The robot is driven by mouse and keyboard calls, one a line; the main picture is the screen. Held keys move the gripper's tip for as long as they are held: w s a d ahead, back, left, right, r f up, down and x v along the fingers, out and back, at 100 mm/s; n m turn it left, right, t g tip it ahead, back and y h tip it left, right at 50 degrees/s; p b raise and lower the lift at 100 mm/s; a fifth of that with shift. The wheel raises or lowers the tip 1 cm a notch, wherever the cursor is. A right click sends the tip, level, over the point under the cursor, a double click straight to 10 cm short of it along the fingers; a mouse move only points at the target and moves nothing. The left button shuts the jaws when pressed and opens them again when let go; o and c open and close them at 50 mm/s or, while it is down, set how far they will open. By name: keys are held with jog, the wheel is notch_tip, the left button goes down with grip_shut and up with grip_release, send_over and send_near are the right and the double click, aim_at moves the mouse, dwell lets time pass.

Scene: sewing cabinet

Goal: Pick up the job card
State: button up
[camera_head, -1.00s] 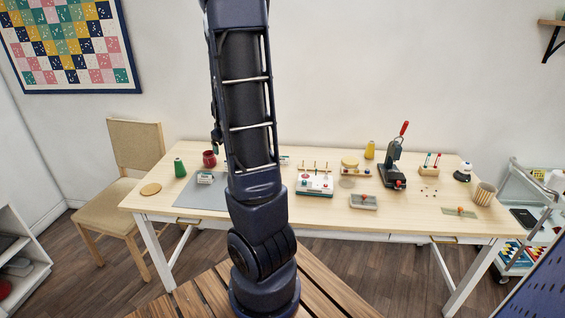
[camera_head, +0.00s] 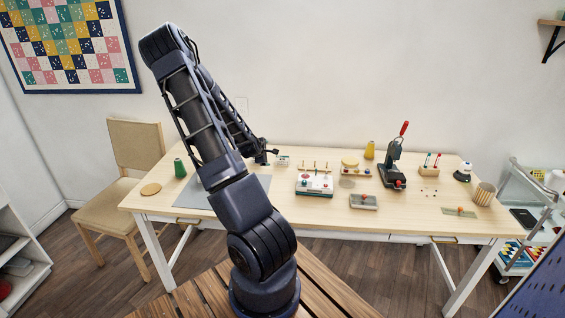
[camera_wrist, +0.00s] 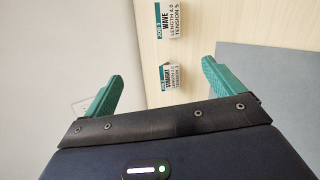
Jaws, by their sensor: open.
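In the wrist view, two small white job cards with teal edges stand on the pale wood table. One reads "WAVE, LENGTH 4.0, TENSION 5" (camera_wrist: 171,20). The other, partly blurred, seems to read "STRAIGHT" (camera_wrist: 171,77). My gripper (camera_wrist: 163,70) is open, its teal fingers apart and empty. The STRAIGHT card appears between the fingertips in the picture; the distance to it is unclear. In the head view, my gripper (camera_head: 265,156) is small and dark at the table's back, just left of a small white and teal card (camera_head: 283,160).
The grey mat (camera_head: 256,187) lies left on the table (camera_head: 300,223), partly behind my arm. A green cone (camera_head: 179,168) stands left.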

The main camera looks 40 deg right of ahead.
jog(key=d+f+n+t+h, duration=0.2)
jog(key=d+n+h, duration=0.2)
jog(key=d+n, duration=0.45)
jog(key=n+t+y, duration=0.1)
jog(key=n+t, duration=0.4)
jog(key=n, duration=0.4)
send_near(282, 157)
jog(key=x, duration=0.5)
jog(key=shift+s, duration=0.1)
jog(key=shift+w+d+r, duration=0.15)
jog(key=shift+w+d, duration=0.2)
jog(key=shift+d, duration=0.05)
jog(key=shift+x, duration=3.3)
jog(key=shift+r, duration=0.1)
jog(key=c, duration=1)
